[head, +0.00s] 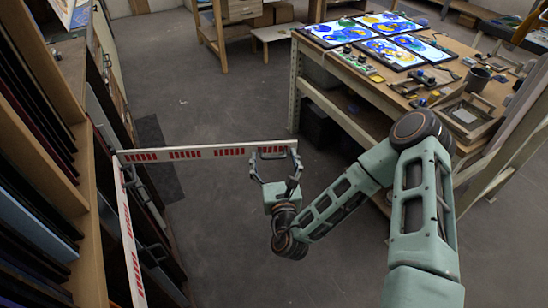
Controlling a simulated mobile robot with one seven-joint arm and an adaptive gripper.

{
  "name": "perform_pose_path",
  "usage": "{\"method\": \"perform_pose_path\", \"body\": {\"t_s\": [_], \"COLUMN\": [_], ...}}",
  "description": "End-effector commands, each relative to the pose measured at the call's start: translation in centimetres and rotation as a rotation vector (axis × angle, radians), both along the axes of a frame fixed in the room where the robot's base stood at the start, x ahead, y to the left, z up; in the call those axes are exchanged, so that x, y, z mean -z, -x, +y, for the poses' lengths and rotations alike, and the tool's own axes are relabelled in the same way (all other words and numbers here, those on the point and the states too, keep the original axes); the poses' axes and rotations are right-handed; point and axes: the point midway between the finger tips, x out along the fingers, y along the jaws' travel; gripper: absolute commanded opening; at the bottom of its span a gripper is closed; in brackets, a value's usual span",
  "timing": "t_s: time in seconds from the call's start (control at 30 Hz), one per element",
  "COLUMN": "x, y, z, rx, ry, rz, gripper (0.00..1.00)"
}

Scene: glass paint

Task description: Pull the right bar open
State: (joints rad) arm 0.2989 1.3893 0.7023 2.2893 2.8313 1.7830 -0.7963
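A white bar with red marks (215,152) reaches out level from the rack on the left, across the aisle toward the table. A second white bar with red marks (130,240) runs along the front of the rack toward me, with a dark handle (129,175). The two bars meet near one corner. My gripper (274,157) is at the free right end of the outstretched bar, its fingers spread wide around a grey handle there. I cannot tell whether the fingers touch the handle or the bar.
A worktable (350,83) with glass paintings (380,38), tools and a wooden box stands to the right. The rack (75,170) with upright panels lines the left. The grey floor (225,225) between them is clear.

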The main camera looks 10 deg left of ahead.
Motion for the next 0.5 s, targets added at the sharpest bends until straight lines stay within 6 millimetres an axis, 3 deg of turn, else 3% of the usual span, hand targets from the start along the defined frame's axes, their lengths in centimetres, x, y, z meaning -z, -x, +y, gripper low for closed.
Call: {"method": "perform_pose_path", "body": {"t_s": [0.27, 0.5], "x": [0.1, 0.2], "y": [0.7, 5.2], "z": [-0.2, -1.2], "rx": [-0.001, -0.003], "ry": [0.000, 0.000], "rz": [0.001, 0.006], "gripper": [0.75, 0.75]}}
